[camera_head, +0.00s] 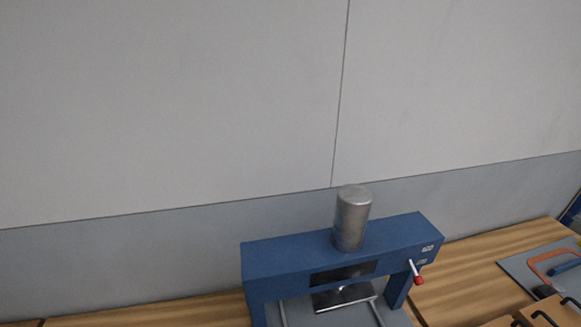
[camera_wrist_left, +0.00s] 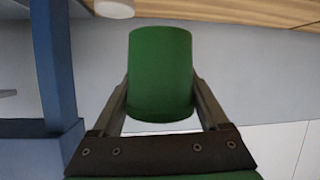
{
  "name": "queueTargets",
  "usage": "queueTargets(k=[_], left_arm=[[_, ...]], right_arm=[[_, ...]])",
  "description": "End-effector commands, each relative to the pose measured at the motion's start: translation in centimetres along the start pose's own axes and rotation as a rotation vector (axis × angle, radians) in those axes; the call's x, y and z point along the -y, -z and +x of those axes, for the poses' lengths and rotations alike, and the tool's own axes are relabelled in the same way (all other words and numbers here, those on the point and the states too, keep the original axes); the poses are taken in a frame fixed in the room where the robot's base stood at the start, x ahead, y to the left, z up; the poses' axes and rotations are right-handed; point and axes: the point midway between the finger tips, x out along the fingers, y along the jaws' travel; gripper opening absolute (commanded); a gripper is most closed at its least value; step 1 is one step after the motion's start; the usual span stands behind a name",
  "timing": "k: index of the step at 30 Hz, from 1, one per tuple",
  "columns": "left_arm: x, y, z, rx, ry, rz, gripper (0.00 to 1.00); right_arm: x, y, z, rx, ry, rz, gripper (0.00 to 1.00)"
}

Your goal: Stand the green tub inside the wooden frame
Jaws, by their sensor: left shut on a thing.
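The green tub (camera_wrist_left: 160,62) is in the left wrist view, between the two dark fingers of my left gripper (camera_wrist_left: 161,90). The left gripper is shut on it, with one finger against each side. The tub is smooth and slightly tapered. No surface shows touching it in this view. Neither gripper nor the tub shows in the head view. The wooden frame cannot be made out in either view.
A blue press (camera_head: 340,252) with a metal cylinder and a red-tipped lever stands on a wooden bench (camera_head: 465,285). A grey board (camera_head: 519,268) with tools lies at the right. A blue post (camera_wrist_left: 54,70) stands left of the tub in the wrist view.

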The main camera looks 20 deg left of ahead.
Motion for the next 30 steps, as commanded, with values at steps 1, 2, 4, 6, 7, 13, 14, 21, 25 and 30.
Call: queueTargets(k=[1, 2, 4, 6, 7, 13, 14, 21, 25, 30], left_arm=[[-1.3, -0.5, 0.4, 0.004, -0.033, 0.014, 0.14], [-2.2, -0.8, 0.6, 0.007, -0.059, 0.026, 0.14], [-4.6, -1.6, 1.0, 0.016, -0.145, 0.061, 0.14], [-7.4, -2.4, 1.1, 0.025, -0.255, 0.104, 0.14], [-8.3, -2.5, 1.0, 0.03, -0.298, 0.12, 0.14], [-12.7, -3.0, 0.0, 0.05, -0.514, 0.207, 0.14], [-13.1, -3.0, -0.2, 0.051, -0.538, 0.218, 0.14], [-13.7, 2.0, -3.4, 0.062, -0.616, 0.256, 0.14], [-13.4, 5.5, -5.8, 0.062, -0.615, 0.255, 0.14], [-12.9, 10.6, -9.2, 0.064, -0.615, 0.256, 0.14]], right_arm=[[0.0, 0.0, 0.0, 0.0, 0.0, 0.0, 0.45], [0.0, 0.0, 0.0, 0.0, 0.0, 0.0, 0.45], [0.0, 0.0, 0.0, 0.0, 0.0, 0.0, 0.45], [0.0, 0.0, 0.0, 0.0, 0.0, 0.0, 0.45], [0.0, 0.0, 0.0, 0.0, 0.0, 0.0, 0.45], [0.0, 0.0, 0.0, 0.0, 0.0, 0.0, 0.45], [0.0, 0.0, 0.0, 0.0, 0.0, 0.0, 0.45], [0.0, 4.0, 4.3, -0.002, 0.0, 0.0, 0.45], [0.0, 7.1, 7.7, -0.001, 0.0, 0.0, 0.45], [0.0, 11.6, 12.6, -0.001, 0.0, 0.0, 0.45]])
